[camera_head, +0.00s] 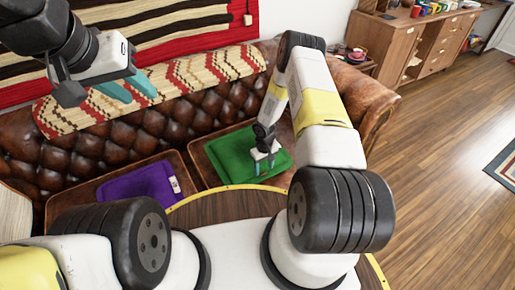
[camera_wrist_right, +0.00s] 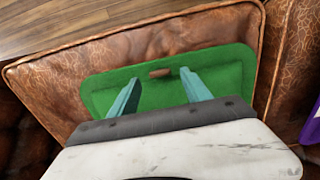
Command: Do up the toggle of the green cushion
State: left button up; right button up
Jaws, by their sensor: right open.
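The green cushion (camera_head: 233,153) lies flat on the right seat of the brown leather sofa. In the right wrist view the green cushion (camera_wrist_right: 232,68) fills the middle, with a small brown toggle (camera_wrist_right: 160,73) near its edge. My right gripper (camera_head: 264,168) is over the cushion; its teal fingers (camera_wrist_right: 157,90) are apart, with the toggle between and just beyond the tips, and nothing held. I cannot tell whether the fingertips touch the cushion. My left gripper (camera_head: 143,92) is raised at the upper left in front of the sofa back, its teal fingers apart and empty.
A purple cushion (camera_head: 140,183) with a pale tag lies on the left seat. The tufted sofa back (camera_head: 150,122) carries a patterned throw (camera_head: 185,77). The rounded sofa arm (camera_head: 362,105) stands at right.

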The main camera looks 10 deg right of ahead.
aim_at(264, 173)
jog(key=shift+f, duration=1.5)
grip_shut()
jog(key=shift+n, duration=0.8)
grip_release()
jog(key=shift+r, duration=3.95)
jog(key=shift+c, duration=0.3)
